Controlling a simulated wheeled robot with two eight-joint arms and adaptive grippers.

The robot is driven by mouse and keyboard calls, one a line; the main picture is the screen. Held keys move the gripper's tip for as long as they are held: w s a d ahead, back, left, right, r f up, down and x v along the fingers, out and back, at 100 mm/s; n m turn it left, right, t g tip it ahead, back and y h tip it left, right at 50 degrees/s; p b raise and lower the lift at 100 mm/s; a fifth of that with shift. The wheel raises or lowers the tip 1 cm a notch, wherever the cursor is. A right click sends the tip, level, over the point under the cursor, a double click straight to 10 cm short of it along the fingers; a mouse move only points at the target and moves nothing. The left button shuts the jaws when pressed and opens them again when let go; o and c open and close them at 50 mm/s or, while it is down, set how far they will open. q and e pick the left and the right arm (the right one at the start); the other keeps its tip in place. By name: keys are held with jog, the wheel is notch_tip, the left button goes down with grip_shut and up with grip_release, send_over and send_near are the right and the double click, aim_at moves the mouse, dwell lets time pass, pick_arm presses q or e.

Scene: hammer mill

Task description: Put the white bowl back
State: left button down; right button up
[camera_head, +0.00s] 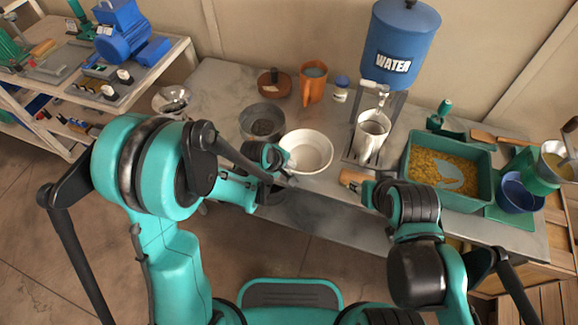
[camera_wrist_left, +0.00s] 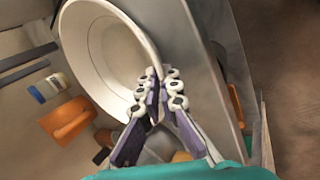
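The white bowl (camera_head: 308,150) is upright at the front middle of the grey workbench. It fills the upper left of the left wrist view (camera_wrist_left: 105,50). My left gripper (camera_head: 290,172) is at the bowl's near left rim. In the left wrist view its two fingers (camera_wrist_left: 157,82) come together on the rim, one on each side of the wall. I cannot tell whether the bowl touches the bench. My right gripper (camera_head: 364,188) is low at the bench's front edge, by a tan wooden piece (camera_head: 352,177). Its fingers are too small and covered to read.
A grey bowl with dark contents (camera_head: 262,121) stands left of the white bowl. Behind are an orange mug (camera_head: 313,82) and a small blue-lidded jar (camera_head: 341,88). A metal cup (camera_head: 371,130) stands under the water dispenser (camera_head: 400,45). A green tray of yellow grain (camera_head: 446,163) is right.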

pick_arm(q)
jog(key=c, duration=2.1)
grip_release()
jog(key=shift+f, duration=0.15)
jog(key=shift+c, duration=0.2)
jog(key=o, duration=0.4)
jog(key=shift+s+r, duration=0.1)
jog(key=shift+r, duration=0.35)
jog(key=s+a+r+m+y+p, duration=0.1)
jog(key=s+a+r+m, duration=0.2)
jog(key=s+a+r, duration=0.2)
jog(key=s+a+r+m+t+y+p, duration=0.1)
jog(key=s+a+r+m, duration=0.3)
jog(key=r, duration=0.5)
jog(key=s+a+r+m+t+y+p, duration=0.1)
jog(key=s+a+r+m+p, duration=0.2)
jog(key=s+a+r, duration=0.4)
jog(key=shift+a+r+m+y, duration=0.2)
jog(key=shift+a+m+y, duration=0.1)
jog(key=shift+m, duration=0.1)
